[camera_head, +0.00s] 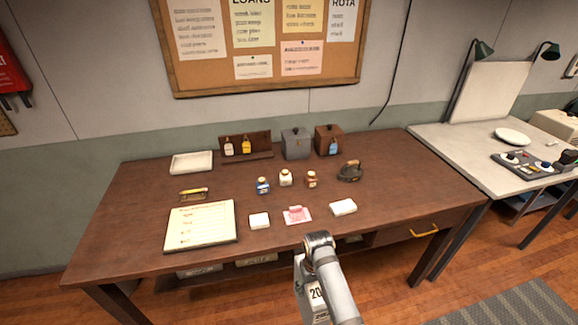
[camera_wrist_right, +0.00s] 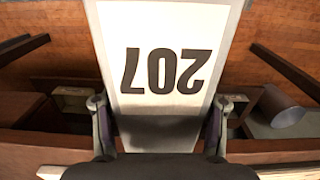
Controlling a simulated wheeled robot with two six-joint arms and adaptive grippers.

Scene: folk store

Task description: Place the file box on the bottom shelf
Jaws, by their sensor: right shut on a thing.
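The file box (camera_head: 314,294) is pale, with a white label; in the head view it hangs in front of the desk, partly behind my right arm. In the right wrist view the file box (camera_wrist_right: 165,20) fills the middle, with its "207" label upside down. My right gripper (camera_wrist_right: 160,120) is shut on it, one finger on each side. In the head view the fingers are mostly hidden by my arm. The bottom shelf (camera_head: 172,284) is a dark wooden board under the desk, largely hidden by the desktop. My left gripper is in neither view.
Pale boxes (camera_head: 200,269) stand on the shelf under the desk. The desktop (camera_head: 130,228) holds small bottles, a notepad (camera_head: 200,225), pads, an iron (camera_head: 350,171) and two boxes. A grey cylinder (camera_wrist_right: 280,108) shows in the wrist view.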

